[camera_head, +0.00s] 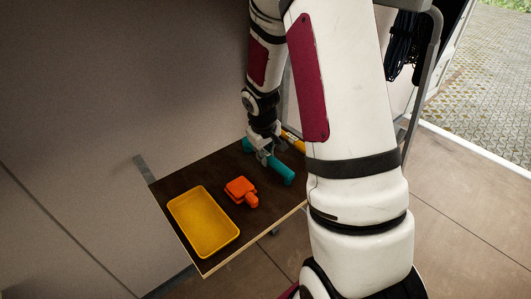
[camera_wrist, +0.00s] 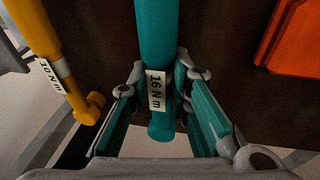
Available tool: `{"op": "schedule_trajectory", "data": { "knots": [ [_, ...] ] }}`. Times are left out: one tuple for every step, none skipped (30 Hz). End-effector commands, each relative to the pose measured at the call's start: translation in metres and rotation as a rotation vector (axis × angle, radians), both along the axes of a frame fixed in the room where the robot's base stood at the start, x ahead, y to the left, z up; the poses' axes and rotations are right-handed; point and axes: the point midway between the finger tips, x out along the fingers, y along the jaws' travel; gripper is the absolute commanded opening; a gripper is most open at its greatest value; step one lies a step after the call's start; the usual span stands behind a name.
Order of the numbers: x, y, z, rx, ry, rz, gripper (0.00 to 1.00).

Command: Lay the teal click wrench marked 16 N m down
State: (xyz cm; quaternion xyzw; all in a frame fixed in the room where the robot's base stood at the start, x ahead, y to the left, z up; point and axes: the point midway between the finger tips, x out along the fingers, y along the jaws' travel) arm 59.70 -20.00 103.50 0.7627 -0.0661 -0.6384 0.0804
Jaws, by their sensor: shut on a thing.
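The teal click wrench (camera_head: 281,171) is at the far right part of a dark shelf board (camera_head: 190,180). In the wrist view the same teal wrench (camera_wrist: 156,35) runs up and down the picture, with a white label reading 16 N m. My gripper (camera_head: 264,150) is shut on it; in the wrist view the fingers (camera_wrist: 161,78) flank it at the label. The wrench's lower end in that view shows past the board's edge. I cannot tell whether the wrench touches the board or hangs just above it.
A yellow wrench (camera_wrist: 42,35) marked 10 N m lies beside the teal one, partly hidden in the head view (camera_head: 293,141). An orange tool (camera_head: 241,190) and a yellow tray (camera_head: 172,208), seemingly empty, are on the board. A wall borders the board's left.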

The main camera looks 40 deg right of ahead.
Motion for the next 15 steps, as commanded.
{"op": "schedule_trajectory", "data": {
  "knots": [
    [0.0005, 0.0000, -0.0010, 0.000, -0.001, 0.000, 0.00],
    [0.0006, 0.0001, -0.0016, 0.000, -0.001, 0.000, 0.00],
    [0.0006, 0.0000, -0.0023, 0.000, -0.001, 0.000, 0.00],
    [0.0006, 0.0000, -0.0028, 0.000, -0.001, 0.000, 0.00],
    [0.0004, 0.0000, -0.0023, 0.000, -0.001, 0.000, 0.25],
    [0.0003, 0.0001, -0.0021, 0.000, -0.001, 0.000, 0.34],
    [0.0003, 0.0000, -0.0021, 0.000, -0.001, 0.000, 0.41],
    [0.0002, 0.0000, -0.0021, 0.000, -0.001, 0.000, 0.41],
    [0.0001, 0.0000, -0.0022, 0.000, -0.001, 0.000, 0.41],
    [0.0001, 0.0000, -0.0022, 0.000, -0.001, 0.000, 0.41],
    [0.0001, 0.0000, -0.0022, 0.000, -0.001, 0.000, 0.41],
    [0.0001, 0.0000, -0.0022, 0.000, 0.000, 0.000, 0.41],
    [0.0000, -0.0001, -0.0023, 0.000, 0.000, 0.000, 0.41],
    [0.0000, -0.0001, -0.0023, 0.000, 0.000, 0.000, 0.41],
    [-0.0004, 0.0001, -0.0025, 0.000, 0.001, 0.000, 0.41]
  ]
}}
